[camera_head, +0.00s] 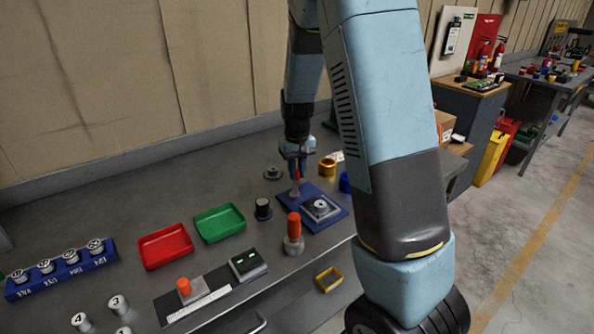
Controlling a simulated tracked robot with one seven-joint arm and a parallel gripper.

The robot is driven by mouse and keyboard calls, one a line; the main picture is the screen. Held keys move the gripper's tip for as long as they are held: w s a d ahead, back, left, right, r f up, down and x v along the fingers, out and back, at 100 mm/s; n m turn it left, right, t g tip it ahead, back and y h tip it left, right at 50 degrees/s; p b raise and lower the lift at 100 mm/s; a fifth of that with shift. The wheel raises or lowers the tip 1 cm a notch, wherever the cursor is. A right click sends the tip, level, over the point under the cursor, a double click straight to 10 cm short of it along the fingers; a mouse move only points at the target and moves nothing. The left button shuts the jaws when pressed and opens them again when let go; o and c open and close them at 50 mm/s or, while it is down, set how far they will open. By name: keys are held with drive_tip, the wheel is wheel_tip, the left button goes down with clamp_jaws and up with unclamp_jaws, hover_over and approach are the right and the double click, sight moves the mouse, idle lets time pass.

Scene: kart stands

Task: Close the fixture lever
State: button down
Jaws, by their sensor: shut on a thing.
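The fixture is a blue base plate (333,219) on the grey bench, with a square metal block (320,208) holding a round part on top. An upright lever (295,188) with a grey shaft and a red upper end stands at the plate's back left edge. My gripper (297,168) points down from above at the lever's red end, and its jaws are shut on it. The fingertips are small and partly hidden, so the exact grip is hard to see.
An orange-topped post (293,228) stands just in front of the plate. A dark cylinder (263,209), a green tray (219,222) and a red tray (165,246) lie to the left. A yellow ring (327,167) and a blue cylinder (345,183) stand behind right.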

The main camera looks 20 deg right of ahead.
idle(0.4)
drive_tip(key=shift+w+a+n, duration=0.2)
drive_tip(key=shift+a+n, duration=0.45)
drive_tip(key=shift+n, duration=0.55)
drive_tip(key=c, duration=1)
unclamp_jaws()
wheel_tip(320, 180, up, 14)
drive_tip(key=shift+f, duration=0.15)
